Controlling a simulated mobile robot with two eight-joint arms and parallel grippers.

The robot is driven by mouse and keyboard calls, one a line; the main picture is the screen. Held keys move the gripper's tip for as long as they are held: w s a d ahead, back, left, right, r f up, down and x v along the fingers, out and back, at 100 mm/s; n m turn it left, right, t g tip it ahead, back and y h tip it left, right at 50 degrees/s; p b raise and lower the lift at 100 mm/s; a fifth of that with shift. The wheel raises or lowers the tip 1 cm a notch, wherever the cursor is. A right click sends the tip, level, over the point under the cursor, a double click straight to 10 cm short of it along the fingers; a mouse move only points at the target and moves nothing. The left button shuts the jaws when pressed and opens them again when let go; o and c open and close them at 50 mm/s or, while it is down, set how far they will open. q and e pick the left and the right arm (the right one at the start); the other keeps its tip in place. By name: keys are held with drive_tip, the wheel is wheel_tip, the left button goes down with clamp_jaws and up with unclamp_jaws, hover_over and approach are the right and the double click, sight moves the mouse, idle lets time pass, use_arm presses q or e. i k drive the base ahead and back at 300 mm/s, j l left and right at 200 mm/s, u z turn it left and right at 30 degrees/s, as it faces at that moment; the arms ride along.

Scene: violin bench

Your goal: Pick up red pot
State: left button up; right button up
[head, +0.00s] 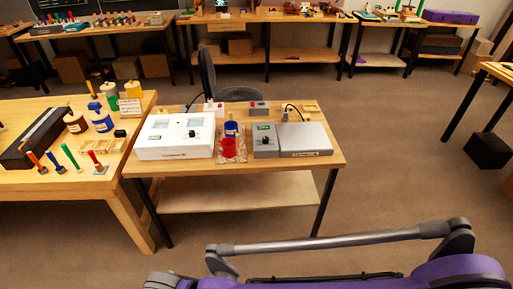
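The red pot (229,149) is a small cup shape standing on a patterned mat (239,157) on the middle wooden table. A blue pot (231,130) stands directly behind it. The red pot is between a white device on its left and a grey device on its right. Neither gripper can be made out in the head view. Only purple and grey parts of my own body show along the bottom, well in front of the table and apart from the pot.
The white device (174,149) and grey devices (265,148) (304,139) flank the mat closely on the table (200,168). A bench (50,184) at left holds bottles (101,119), brushes and a black case (36,138). A chair (234,93) stands behind.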

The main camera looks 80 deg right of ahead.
sight(229, 145)
drive_tip(key=z, duration=2.55)
drive_tip(key=i+j+z, duration=0.3)
drive_tip(key=i+j, duration=0.2)
drive_tip(key=i, duration=0.15)
drive_tip(key=i+j+z, duration=0.35)
drive_tip(key=i+j, duration=0.2)
